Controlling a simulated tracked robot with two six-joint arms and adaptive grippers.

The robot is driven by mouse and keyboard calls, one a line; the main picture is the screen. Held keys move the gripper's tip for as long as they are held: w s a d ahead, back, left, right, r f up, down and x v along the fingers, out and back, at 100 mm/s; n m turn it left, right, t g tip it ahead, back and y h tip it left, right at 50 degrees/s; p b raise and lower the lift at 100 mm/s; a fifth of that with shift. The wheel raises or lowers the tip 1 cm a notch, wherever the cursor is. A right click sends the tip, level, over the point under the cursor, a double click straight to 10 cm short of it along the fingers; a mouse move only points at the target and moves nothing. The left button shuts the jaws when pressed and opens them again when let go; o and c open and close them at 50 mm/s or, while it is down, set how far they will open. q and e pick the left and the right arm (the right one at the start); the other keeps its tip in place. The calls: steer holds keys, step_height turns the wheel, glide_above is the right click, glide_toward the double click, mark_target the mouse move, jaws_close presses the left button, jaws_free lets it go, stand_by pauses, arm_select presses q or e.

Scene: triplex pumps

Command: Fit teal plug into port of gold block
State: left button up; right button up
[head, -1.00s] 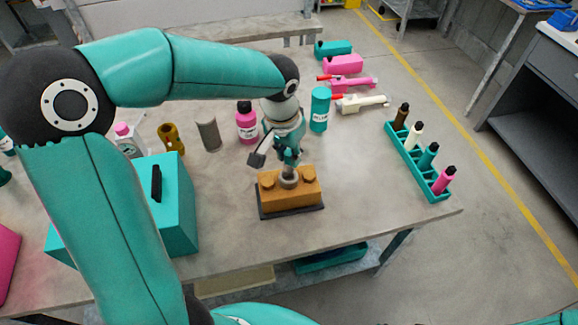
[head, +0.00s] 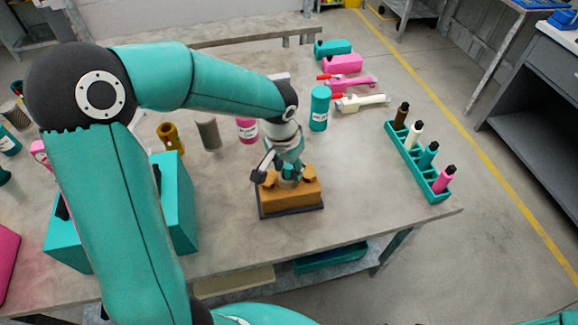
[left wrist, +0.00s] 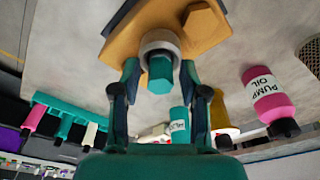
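The gold block (head: 290,195) sits on a dark base plate near the front of the table. It also fills the top of the left wrist view (left wrist: 125,40). A grey ring around its port (left wrist: 160,40) shows in the left wrist view. The teal plug (left wrist: 160,75), with a hexagonal end, stands in line with the ring and appears to sit in it; its depth is hidden. The plug also shows above the block in the head view (head: 287,171). My left gripper (left wrist: 160,68) is open, one finger each side of the plug, with gaps visible. My right gripper is out of view.
A teal box (head: 178,205) stands left of the block. A grey cylinder (head: 208,133), a pink bottle (head: 247,130) and a teal bottle (head: 319,108) stand behind. A teal rack (head: 415,165) with several bottles lies right. The table right of the block is clear.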

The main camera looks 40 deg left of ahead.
arm_select(q)
steer(key=shift+r, duration=0.1)
step_height(320, 180, up, 12)
steer(key=s, duration=0.2)
stand_by(0.5)
steer(key=shift+w, duration=0.1)
